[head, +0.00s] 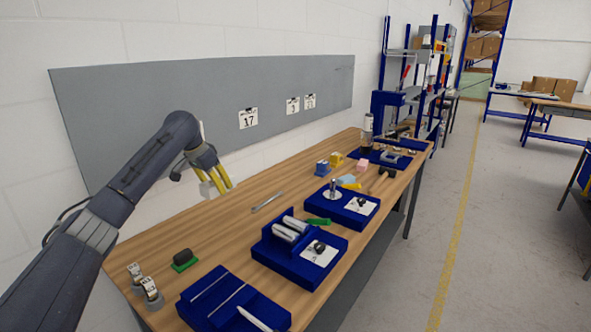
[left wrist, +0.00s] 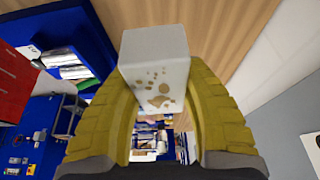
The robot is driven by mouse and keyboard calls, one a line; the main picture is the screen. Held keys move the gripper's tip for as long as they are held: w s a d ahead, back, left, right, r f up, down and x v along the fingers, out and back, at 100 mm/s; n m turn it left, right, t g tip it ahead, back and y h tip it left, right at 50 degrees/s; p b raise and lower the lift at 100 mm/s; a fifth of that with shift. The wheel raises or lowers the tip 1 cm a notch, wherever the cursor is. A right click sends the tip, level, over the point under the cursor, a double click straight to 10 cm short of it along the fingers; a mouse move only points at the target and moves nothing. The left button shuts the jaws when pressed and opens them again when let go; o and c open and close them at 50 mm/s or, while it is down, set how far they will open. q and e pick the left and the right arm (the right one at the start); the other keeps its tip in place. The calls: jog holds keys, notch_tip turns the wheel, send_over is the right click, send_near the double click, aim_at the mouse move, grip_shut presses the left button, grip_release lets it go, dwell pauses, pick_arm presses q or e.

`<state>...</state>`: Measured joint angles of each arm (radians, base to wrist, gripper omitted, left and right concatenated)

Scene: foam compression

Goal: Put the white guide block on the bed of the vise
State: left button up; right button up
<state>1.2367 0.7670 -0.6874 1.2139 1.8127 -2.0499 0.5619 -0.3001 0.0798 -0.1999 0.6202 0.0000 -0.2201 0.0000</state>
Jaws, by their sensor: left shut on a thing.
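My left gripper (head: 219,181), with yellow fingers, is raised above the back left of the wooden bench. It is shut on the white guide block (head: 207,190). In the left wrist view the white guide block (left wrist: 154,52) sits between the two curved yellow fingers (left wrist: 157,85) and has brown spots on its face. A blue fixture with two silver cylinders (head: 290,229) and a white card stands mid-bench, to the right of and below the gripper in the head view; it may be the vise, but I cannot tell for certain. My right gripper is not in view.
A slotted blue base (head: 215,293) lies at the near end. Another blue base with a metal post (head: 333,189) stands farther along. A green-based dark block (head: 184,258), a silver bar (head: 267,201) and small coloured blocks (head: 337,159) lie around. Bare wood is left of the fixtures.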

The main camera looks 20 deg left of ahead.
pick_arm(q)
jog(key=shift+r+n, duration=0.1)
jog(key=shift+n, duration=0.4)
jog(key=shift+d+r+n+y, duration=0.15)
jog(key=shift+d+n+y, duration=0.1)
jog(key=shift+n+y, duration=0.2)
jog(key=s+d+f+n+y, duration=0.1)
jog(key=s+d+n, duration=0.15)
jog(key=d, duration=0.55)
jog(key=s+d+f+n+y, duration=0.1)
jog(key=s+d+n, duration=0.15)
jog(key=d, duration=0.45)
jog(key=s+d+f+m, duration=0.1)
jog(key=s+d+f, duration=0.3)
jog(key=s, duration=0.3)
jog(key=s+d+f+m+h, duration=0.1)
jog(key=s+d+f+m, duration=0.1)
jog(key=s+d+f, duration=0.2)
jog(key=s+d, duration=0.2)
jog(key=s, duration=0.2)
jog(key=shift+s+d+f, duration=0.25)
